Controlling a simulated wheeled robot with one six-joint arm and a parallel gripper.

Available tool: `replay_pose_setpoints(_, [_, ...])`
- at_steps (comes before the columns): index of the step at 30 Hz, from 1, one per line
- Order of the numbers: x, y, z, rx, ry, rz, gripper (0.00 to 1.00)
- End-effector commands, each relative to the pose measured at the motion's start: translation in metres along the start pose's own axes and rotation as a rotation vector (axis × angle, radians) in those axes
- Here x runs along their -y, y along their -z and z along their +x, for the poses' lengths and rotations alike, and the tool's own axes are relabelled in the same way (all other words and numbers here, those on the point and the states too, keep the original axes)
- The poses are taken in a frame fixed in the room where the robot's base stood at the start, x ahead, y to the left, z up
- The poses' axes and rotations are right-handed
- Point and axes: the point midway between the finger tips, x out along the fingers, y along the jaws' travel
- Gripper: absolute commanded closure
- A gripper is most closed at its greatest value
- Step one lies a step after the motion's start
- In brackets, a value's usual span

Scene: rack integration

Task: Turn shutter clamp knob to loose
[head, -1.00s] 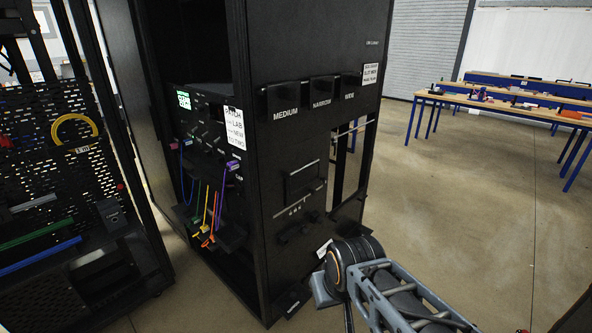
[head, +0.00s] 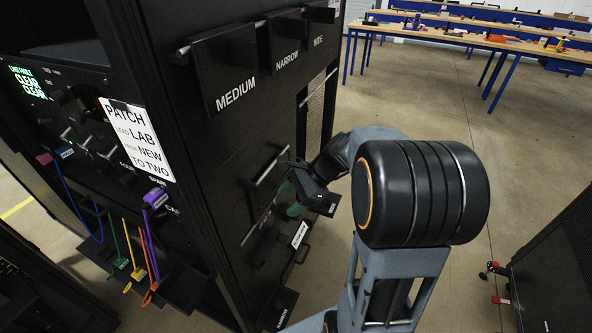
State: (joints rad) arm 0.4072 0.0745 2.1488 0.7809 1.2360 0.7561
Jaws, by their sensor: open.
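The black rack (head: 205,150) stands at the left and centre. Its side panel carries a bar handle (head: 268,172) and dark fittings below it. My gripper (head: 290,199) is close to this panel, just right of and below the bar handle. Its green fingertips are apart, and I see nothing held between them. I cannot pick out the shutter clamp knob with certainty. My gripper and arm hide part of the lower panel. I cannot tell whether the fingers touch anything.
Labelled black bins, MEDIUM (head: 226,72), NARROW (head: 286,45) and WIDE (head: 319,27), hang above. Coloured cables (head: 145,240) hang at the rack's front beside a white note (head: 137,140). Open floor (head: 520,160) lies right, with blue-legged workbenches (head: 470,38) behind.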

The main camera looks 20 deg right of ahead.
Motion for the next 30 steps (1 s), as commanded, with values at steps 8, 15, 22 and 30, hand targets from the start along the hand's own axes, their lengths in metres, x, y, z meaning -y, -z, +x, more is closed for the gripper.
replay_pose_setpoints(8, [0.073,0.117,-0.021,0.582,0.212,0.894,0.41])
replay_pose_setpoints(15, [0.091,0.191,-0.046,0.929,0.283,1.232,0.41])
replay_pose_setpoints(22, [0.102,0.206,-0.047,1.036,0.293,1.313,0.41])
replay_pose_setpoints(30, [0.137,0.182,-0.02,1.036,0.292,1.313,0.41])
